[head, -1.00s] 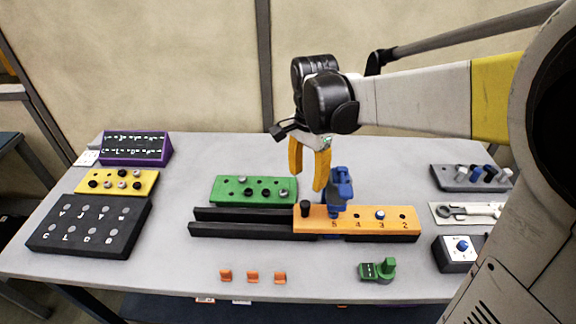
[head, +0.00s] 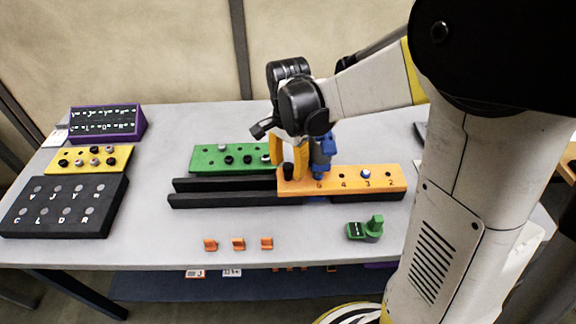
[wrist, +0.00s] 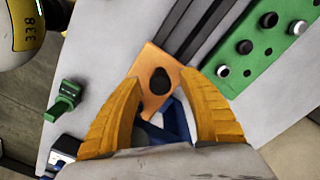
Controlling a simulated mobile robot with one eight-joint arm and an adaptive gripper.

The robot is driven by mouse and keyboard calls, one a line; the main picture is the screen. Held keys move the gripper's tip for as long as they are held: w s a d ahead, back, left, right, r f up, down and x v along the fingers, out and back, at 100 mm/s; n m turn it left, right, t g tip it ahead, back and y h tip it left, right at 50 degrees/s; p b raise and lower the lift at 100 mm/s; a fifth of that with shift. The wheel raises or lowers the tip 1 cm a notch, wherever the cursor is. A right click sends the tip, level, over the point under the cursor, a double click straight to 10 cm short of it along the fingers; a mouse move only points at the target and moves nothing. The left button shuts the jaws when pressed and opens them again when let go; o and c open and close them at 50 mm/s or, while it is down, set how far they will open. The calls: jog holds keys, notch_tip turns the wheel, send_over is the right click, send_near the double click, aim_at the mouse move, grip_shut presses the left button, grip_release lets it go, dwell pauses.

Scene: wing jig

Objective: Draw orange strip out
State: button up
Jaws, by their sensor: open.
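The orange strip (head: 330,184) sits over black rails (head: 215,203), with its numbered face up and its body at the rails' right part. A black knob (head: 288,171) stands at its left end, and it also shows in the wrist view (wrist: 159,80). A blue clamp-like part (head: 321,155) stands at the strip's far side. My gripper (head: 287,162) has yellow fingers and is at the strip's left end by the knob. In the wrist view my gripper (wrist: 162,85) is open, with the knob between and just beyond its fingertips. I cannot tell whether a finger touches it.
A green block with pegs (head: 235,158) lies behind the rails. Orange clips (head: 238,243) and a green knobbed piece (head: 366,230) lie in front. A yellow block (head: 90,158) and black lettered panel (head: 65,206) stand at the left. The rails' left part is bare.

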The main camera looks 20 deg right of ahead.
jog(key=shift+c, duration=0.4)
grip_shut()
jog(key=w+a, duration=0.4)
jog(key=a, duration=1)
jog(key=w+a+p, duration=0.1)
jog(key=w+a, duration=0.4)
jog(key=a, duration=0.9)
jog(key=shift+a+p, duration=0.2)
jog(key=shift+p, duration=0.1)
jog(key=shift+w, duration=0.1)
jog(key=shift+c, duration=0.8)
grip_release()
jog(key=shift+o, duration=1.2)
jog(key=shift+a, duration=0.2)
jog(key=shift+d, duration=0.1)
